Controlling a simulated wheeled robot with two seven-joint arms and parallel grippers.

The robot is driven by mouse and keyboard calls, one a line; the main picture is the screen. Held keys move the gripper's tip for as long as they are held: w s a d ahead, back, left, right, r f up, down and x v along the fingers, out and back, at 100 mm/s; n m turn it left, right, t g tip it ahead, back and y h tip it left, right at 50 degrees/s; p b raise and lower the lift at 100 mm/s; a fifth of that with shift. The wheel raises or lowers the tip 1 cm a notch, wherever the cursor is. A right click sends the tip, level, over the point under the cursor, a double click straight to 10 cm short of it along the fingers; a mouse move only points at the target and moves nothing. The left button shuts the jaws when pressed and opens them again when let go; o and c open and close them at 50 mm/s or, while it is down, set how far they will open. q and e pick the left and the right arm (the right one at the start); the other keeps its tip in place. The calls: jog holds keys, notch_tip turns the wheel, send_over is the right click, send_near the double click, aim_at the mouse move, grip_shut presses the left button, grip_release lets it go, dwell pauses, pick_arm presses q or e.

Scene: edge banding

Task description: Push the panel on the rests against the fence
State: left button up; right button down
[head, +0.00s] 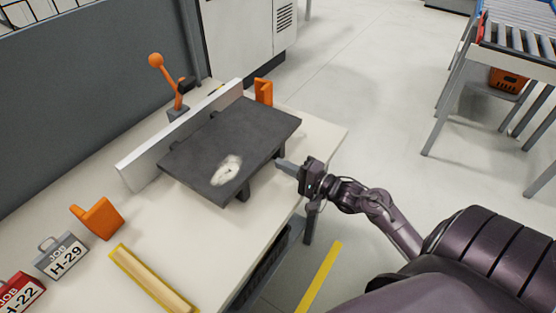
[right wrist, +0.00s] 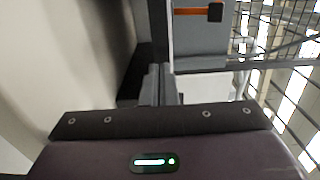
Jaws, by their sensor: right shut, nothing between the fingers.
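The dark grey panel (head: 250,140) lies flat on dark rests (head: 243,191) above the pale table, with a whitish patch on its top. The fence (head: 150,168) is a long light grey bar along the panel's far left side. The panel's edge is close to it, but I cannot tell whether they touch. My right gripper (head: 281,163) is shut and empty beside the panel's right edge, its tips pointing at it. Any contact there is unclear. The shut fingers also show in the right wrist view (right wrist: 160,84). My left gripper is not in view.
An orange-knobbed lever (head: 168,80) stands behind the fence. Orange brackets (head: 98,217) (head: 263,91), job-marked blocks (head: 62,256) and a yellow-edged tray (head: 150,278) sit on the table (head: 183,226). A roller conveyor (head: 515,42) stands at upper right. The floor between is clear.

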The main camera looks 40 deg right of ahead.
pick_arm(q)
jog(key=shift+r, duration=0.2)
pick_arm(e)
jog(key=shift+x, duration=1.1)
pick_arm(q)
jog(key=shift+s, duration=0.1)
